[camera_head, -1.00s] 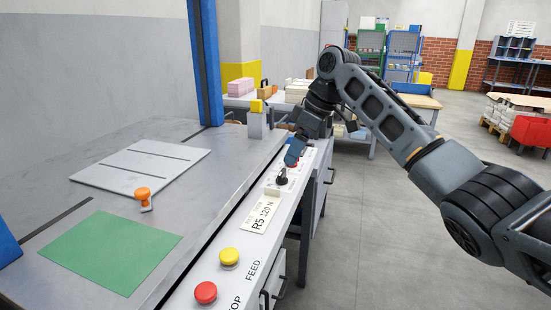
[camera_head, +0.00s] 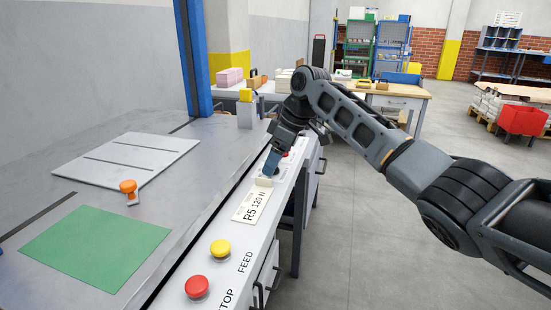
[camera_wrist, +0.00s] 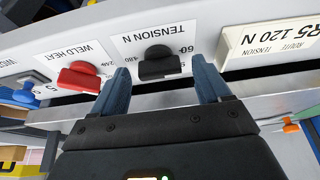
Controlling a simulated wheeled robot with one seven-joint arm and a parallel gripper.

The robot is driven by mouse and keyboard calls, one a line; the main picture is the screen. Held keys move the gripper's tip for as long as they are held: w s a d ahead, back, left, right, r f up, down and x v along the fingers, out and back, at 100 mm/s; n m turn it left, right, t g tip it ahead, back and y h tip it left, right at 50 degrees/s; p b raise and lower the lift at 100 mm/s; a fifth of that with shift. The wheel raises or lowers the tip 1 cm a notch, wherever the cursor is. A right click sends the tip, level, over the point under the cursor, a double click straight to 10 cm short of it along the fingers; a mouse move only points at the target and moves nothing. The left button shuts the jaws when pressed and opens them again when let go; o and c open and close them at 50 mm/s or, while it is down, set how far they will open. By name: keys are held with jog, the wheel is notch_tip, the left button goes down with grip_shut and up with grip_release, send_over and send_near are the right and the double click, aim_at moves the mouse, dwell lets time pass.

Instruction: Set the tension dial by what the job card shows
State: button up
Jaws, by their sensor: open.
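The black tension dial (camera_wrist: 158,66) sits on the white panel below the label "TENSION N" in the wrist view. A "60" shows beside it; the rest of its scale is mostly hidden. My gripper (camera_wrist: 161,70) is open, with one blue finger on each side of the dial; I cannot tell whether they touch it. In the head view my gripper (camera_head: 271,163) covers the dial. The job card (camera_head: 250,206) reads "R5 120 N" and stands nearer on the panel; it also shows in the wrist view (camera_wrist: 268,40).
Yellow (camera_head: 220,248) and red (camera_head: 197,287) buttons are on the near panel. An orange knob (camera_head: 128,187) and green sheet (camera_head: 95,247) are on the bench.

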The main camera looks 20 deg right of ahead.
jog(key=shift+c, duration=0.2)
jog(key=c, duration=1)
jog(key=shift+r+p, duration=0.1)
jog(key=shift+p, duration=0.3)
